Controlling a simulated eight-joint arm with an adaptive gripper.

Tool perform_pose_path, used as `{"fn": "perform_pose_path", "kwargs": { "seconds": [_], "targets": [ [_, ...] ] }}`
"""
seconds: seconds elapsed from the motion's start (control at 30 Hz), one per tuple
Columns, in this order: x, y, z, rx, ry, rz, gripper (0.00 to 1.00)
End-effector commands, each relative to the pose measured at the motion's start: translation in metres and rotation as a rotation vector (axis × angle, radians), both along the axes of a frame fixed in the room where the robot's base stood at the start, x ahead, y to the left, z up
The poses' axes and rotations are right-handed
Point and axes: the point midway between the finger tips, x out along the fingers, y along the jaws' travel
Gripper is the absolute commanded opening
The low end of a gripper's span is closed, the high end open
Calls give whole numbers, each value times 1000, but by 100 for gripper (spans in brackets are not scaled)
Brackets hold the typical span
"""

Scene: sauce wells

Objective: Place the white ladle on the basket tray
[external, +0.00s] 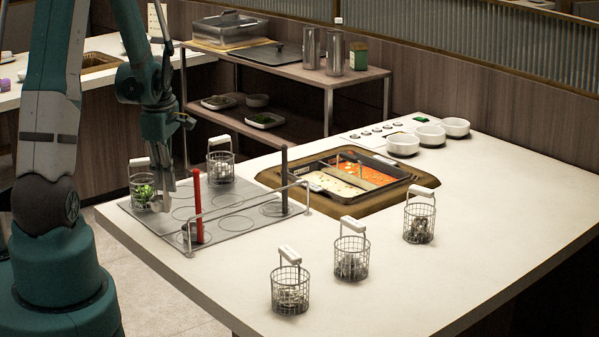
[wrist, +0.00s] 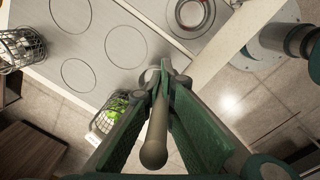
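My gripper (external: 168,140) is closed around a pale, greyish ladle handle (wrist: 154,140), which appears upright between the fingers in the wrist view. In the external view, the pale ladle (external: 169,182) hangs below my gripper at the left edge of the basket tray. A red-handled ladle (external: 197,208) and a dark-handled ladle (external: 284,180) stand upright at the tray.
A basket of greens (external: 143,192) stands beside the pale ladle, and another wire basket (external: 220,168) stands behind. A metal rail (external: 245,207) crosses the tray. Sauce wells (external: 355,176) lie to the right.

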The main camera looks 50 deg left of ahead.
Motion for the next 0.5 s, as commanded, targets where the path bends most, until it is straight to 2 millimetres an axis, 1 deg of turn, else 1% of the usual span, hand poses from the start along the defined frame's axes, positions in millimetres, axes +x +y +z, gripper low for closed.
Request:
{"fn": "perform_pose_path", "kwargs": {
  "seconds": [0.2, 0.3, 0.5],
  "targets": [
    [0, 0, -22, 0, 0, 0, 0],
    [0, 0, -29, 0, 0, 0, 0],
    [0, 0, -34, 0, 0, 0, 0]
  ]
}}
